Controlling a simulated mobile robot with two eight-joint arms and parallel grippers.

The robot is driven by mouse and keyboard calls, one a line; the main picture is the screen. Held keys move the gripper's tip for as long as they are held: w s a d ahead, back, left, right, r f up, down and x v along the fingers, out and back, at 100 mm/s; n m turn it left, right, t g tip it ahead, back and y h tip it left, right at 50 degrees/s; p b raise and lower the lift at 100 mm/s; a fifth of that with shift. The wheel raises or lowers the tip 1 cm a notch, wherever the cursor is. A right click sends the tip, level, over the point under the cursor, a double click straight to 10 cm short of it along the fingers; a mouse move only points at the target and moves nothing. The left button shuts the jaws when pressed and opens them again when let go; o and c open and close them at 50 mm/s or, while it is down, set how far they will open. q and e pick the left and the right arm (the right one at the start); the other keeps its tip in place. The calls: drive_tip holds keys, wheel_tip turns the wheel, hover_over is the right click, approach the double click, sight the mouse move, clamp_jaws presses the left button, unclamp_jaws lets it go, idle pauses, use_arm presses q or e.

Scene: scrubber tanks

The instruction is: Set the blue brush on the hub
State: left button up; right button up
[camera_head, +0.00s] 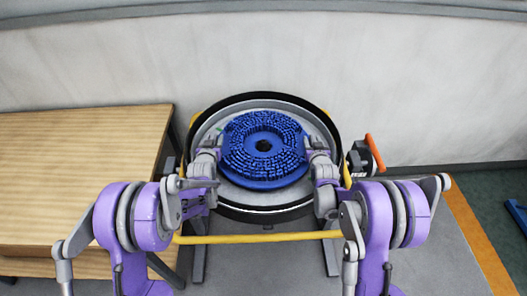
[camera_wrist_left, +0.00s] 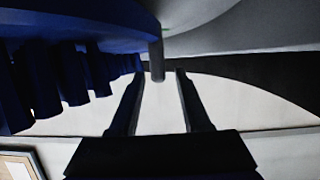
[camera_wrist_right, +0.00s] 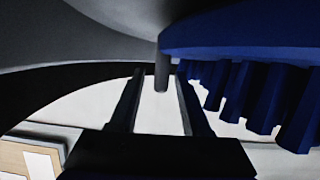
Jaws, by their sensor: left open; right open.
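The blue brush (camera_head: 243,165) is a round disc with rings of short bristles facing up and a dark centre hole. It lies within a grey round dish (camera_head: 318,125) with a black rim. I cannot make out the hub. My left gripper (camera_head: 217,146) is at the brush's left edge, and my right gripper (camera_head: 309,145) is at its right edge. In the left wrist view, a grey peg (camera_wrist_left: 156,62) by the brush's edge shows between the tips of the open fingers. The right wrist view shows a similar peg (camera_wrist_right: 161,75) between open fingers. Neither gripper is closed on a peg.
A wooden table (camera_head: 80,165) stands on the left. A yellow bar (camera_head: 260,238) runs across in front of the dish. A dark part with an orange handle (camera_head: 374,152) is at the dish's right. A pale wall is behind, and grey floor lies to the right.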

use_arm(q)
wheel_tip(320, 180, up, 9)
drive_tip(key=shift+r, duration=0.15)
use_arm(e)
drive_tip(key=shift+r, duration=0.2)
use_arm(q)
drive_tip(key=shift+r, duration=0.2)
use_arm(e)
wheel_tip(320, 180, up, 10)
drive_tip(key=shift+f, duration=0.15)
